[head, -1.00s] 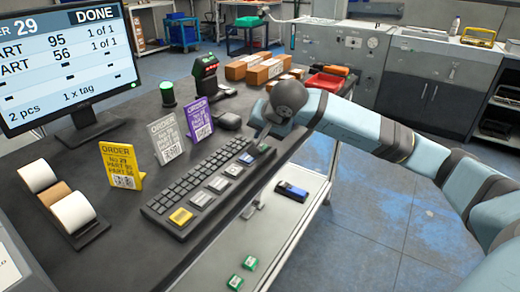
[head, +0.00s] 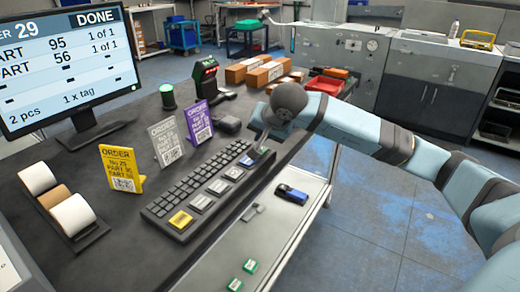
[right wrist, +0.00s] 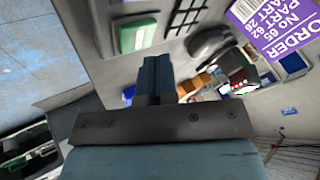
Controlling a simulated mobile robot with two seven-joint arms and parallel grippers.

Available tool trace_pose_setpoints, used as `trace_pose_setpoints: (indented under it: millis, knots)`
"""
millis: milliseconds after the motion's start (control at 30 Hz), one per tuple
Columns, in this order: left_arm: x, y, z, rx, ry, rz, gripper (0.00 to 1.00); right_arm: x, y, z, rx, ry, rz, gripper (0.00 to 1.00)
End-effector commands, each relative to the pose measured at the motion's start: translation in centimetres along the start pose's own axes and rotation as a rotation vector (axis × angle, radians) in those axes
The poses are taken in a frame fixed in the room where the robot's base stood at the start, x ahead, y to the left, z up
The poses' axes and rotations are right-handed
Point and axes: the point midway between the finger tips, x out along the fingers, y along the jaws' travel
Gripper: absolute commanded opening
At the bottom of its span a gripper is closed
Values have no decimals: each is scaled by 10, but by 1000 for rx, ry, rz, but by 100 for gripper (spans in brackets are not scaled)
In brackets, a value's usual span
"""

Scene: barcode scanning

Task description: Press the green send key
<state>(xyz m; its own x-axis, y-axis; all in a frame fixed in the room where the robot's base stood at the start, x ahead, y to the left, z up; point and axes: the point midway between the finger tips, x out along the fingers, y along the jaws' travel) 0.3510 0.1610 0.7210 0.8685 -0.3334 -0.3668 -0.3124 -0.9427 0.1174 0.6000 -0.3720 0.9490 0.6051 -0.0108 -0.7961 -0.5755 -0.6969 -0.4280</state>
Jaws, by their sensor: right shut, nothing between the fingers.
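The green send key (head: 247,160) is at the far right end of the dark keyboard (head: 200,180), past the yellow key and the grey keys. In the right wrist view the green key (right wrist: 138,34) shows large, just beyond my fingertips. My right gripper (head: 261,151) is shut and empty, pointing down at the green key's end of the keyboard. Its closed fingers also show in the right wrist view (right wrist: 152,70). I cannot tell whether the fingertips touch the key. My left gripper is not in view.
Yellow (head: 122,170), grey (head: 166,143) and purple (head: 197,123) order cards stand behind the keyboard. A monitor (head: 70,70) reading DONE stands at the left. A scanner (head: 205,75) and boxes (head: 264,74) are farther back. A lower shelf (head: 280,215) lies in front.

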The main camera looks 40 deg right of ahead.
Motion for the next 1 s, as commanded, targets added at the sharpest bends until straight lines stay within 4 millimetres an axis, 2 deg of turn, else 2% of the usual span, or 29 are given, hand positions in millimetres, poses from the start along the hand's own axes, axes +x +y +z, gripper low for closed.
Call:
trace_pose_setpoints:
  millis: [467, 1000]
  knots:
    - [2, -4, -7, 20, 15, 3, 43, 0, 0, 0, 0, 0, 0, 0]
    - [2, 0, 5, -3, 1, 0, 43, 5, 3, 3, -1, 0, 0, 0]
